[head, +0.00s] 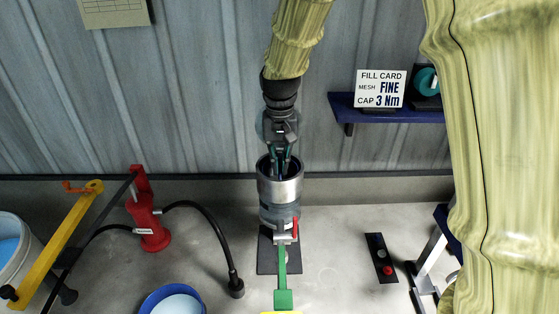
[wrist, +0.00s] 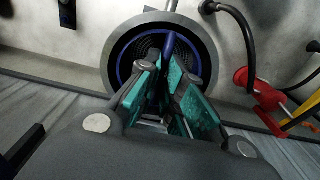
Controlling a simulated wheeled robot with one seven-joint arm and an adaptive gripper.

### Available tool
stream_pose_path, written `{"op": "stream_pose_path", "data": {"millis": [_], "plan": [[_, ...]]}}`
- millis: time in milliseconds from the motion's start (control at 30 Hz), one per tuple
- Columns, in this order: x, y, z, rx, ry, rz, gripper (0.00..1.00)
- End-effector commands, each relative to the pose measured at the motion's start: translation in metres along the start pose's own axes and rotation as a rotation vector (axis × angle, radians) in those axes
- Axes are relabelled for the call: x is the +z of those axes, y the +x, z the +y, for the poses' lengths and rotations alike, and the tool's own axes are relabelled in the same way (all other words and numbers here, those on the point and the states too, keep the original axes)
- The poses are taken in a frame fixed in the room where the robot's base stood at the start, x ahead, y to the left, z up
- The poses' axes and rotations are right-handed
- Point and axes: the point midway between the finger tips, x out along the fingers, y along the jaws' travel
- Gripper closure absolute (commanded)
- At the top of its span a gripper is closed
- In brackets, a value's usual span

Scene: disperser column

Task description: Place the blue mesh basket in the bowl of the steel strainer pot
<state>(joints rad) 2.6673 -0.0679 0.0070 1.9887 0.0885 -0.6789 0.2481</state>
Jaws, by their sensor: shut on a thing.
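The steel strainer pot (head: 280,190) stands upright in the middle of the bench against the back wall. My gripper (head: 281,163) reaches down from above, with its fingertips at the pot's mouth. In the wrist view the fingers (wrist: 170,75) are shut on the blue upright bar of the blue mesh basket (wrist: 170,46). The basket's blue rim shows as a ring inside the pot's grey rim (wrist: 212,62), with dark mesh within it. The fingers hide the basket's near part. Whether it rests on the bowl's bottom, I cannot tell.
A red hand pump (head: 150,220) with a black hose (head: 213,235) stands left of the pot. A blue bowl (head: 150,298) and a white bucket (head: 22,270) are at the left. A black button box (head: 377,246) lies right. A blue shelf (head: 400,115) holds a fill card (head: 380,88).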

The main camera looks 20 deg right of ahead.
Motion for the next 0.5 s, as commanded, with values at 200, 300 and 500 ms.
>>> {"op": "stream_pose_path", "data": {"millis": [200, 300, 500], "plan": [[0.0001, 0.0007, -0.0001, 0.0, 0.0, 0.0, 0.7], [0.0003, 0.001, 0.0, 0.0, 0.0, -0.001, 0.7], [0.0004, 0.0008, 0.0001, 0.0, 0.0, -0.001, 0.7]]}}
